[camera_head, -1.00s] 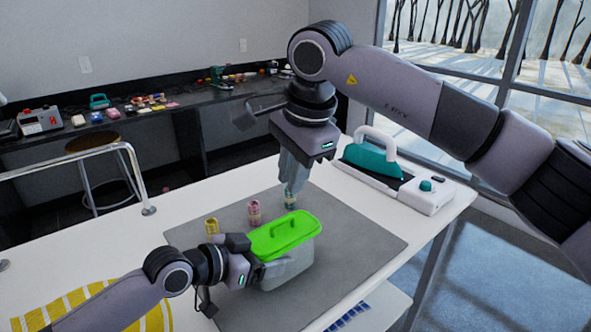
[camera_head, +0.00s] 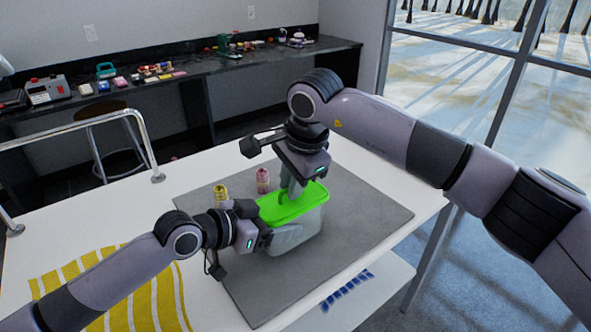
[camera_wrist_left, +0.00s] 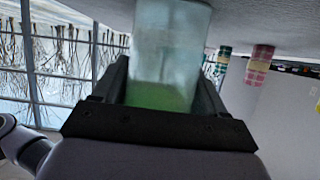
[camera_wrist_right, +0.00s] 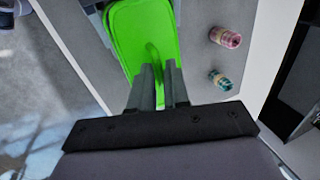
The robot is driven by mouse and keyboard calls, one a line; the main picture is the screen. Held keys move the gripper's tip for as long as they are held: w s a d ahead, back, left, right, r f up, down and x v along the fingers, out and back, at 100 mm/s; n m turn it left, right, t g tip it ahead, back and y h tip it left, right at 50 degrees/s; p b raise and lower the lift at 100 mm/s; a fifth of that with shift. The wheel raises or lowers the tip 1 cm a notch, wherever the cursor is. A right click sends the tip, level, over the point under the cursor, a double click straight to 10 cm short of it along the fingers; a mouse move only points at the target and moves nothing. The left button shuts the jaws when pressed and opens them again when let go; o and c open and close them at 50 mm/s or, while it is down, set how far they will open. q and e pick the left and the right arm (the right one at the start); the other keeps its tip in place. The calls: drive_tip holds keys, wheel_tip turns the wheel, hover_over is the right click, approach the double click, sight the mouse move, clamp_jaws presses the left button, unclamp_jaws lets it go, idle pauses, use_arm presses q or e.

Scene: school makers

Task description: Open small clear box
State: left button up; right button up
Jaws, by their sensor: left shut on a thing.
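The clear box (camera_head: 296,236) stands on the grey mat with its green lid (camera_head: 312,197) on. The lid and its looped handle (camera_wrist_right: 154,56) show in the right wrist view. My left gripper (camera_head: 262,238) is shut on the box's side wall; the left wrist view shows the clear wall (camera_wrist_left: 168,45) between its fingers. My right gripper (camera_head: 290,196) points down at the lid. In the right wrist view its fingers (camera_wrist_right: 158,88) are close together at the handle, with green between them. Whether they grip it is unclear. The right gripper hides part of the handle in the head view.
A yellow spool (camera_head: 221,194) and a pink spool (camera_head: 262,181) stand behind the box. A teal spool (camera_wrist_right: 220,80) shows in the right wrist view. A yellow striped cloth (camera_head: 160,300) lies front left. The grey mat (camera_head: 365,220) is clear right of the box.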

drive_tip(key=shift+f, duration=0.1)
clamp_jaws()
idle(0.7)
drive_tip(key=shift+a+r, duration=0.1)
drive_tip(key=shift+r, duration=1.05)
use_arm(q)
drive_tip(key=shift+f, duration=0.1)
use_arm(e)
drive_tip(key=shift+r, duration=2.05)
use_arm(q)
drive_tip(key=o, duration=1.5)
use_arm(e)
drive_tip(key=shift+f, duration=0.1)
use_arm(q)
drive_tip(key=shift+o, duration=0.2)
